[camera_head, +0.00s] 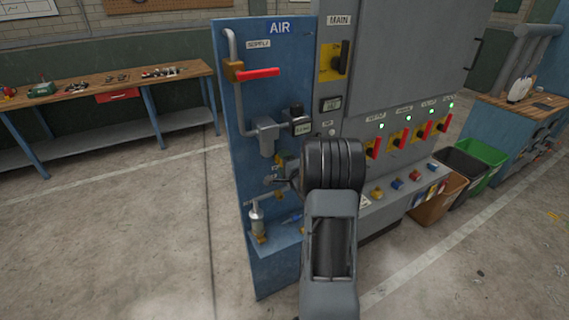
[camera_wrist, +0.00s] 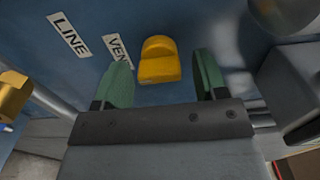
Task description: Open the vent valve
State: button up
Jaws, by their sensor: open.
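The vent valve shows in the wrist view as a yellow knob or handle (camera_wrist: 158,62) on the blue panel, beside a white VENT label (camera_wrist: 117,46). My gripper (camera_wrist: 163,72) is open, its two green fingers on either side of the yellow part with gaps to both. The left finger covers the end of the label. I cannot tell how far the fingertips are from the panel. In the head view my arm reaches to the blue AIR panel (camera_head: 232,135) and hides part of its lower half.
A white LINE label (camera_wrist: 68,34) and a brass fitting (camera_wrist: 13,95) lie left of the valve. The panel has a red supply handle (camera_head: 258,73) above. A grey cabinet (camera_head: 410,60) with red-handled switches stands right. A workbench (camera_head: 110,82) is at left; bins (camera_head: 440,190) at right.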

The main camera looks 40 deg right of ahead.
jog(key=s+a+b, duration=0.2)
jog(key=s, duration=1.1)
jog(key=shift+s, duration=0.35)
jog(key=s+d+f+n+g+h, duration=0.1)
jog(key=s+f+n+g+h, duration=0.2)
jog(key=s+f+n+g, duration=0.7)
jog(key=a+r+n+g+y, duration=0.1)
jog(key=a+r+n+y, duration=0.1)
jog(key=a, duration=0.6)
jog(key=s+a+r+n+g+y, duration=0.1)
jog(key=a+r+n, duration=0.3)
jog(key=a, duration=0.5)
jog(key=a+r+n+g+y, duration=0.1)
jog(key=a+r+n+y, duration=0.1)
jog(key=a+r, duration=0.5)
jog(key=shift+s+a+n+g+y, duration=0.2)
jog(key=shift+a+n+g+y, duration=0.1)
jog(key=shift+a+n, duration=0.7)
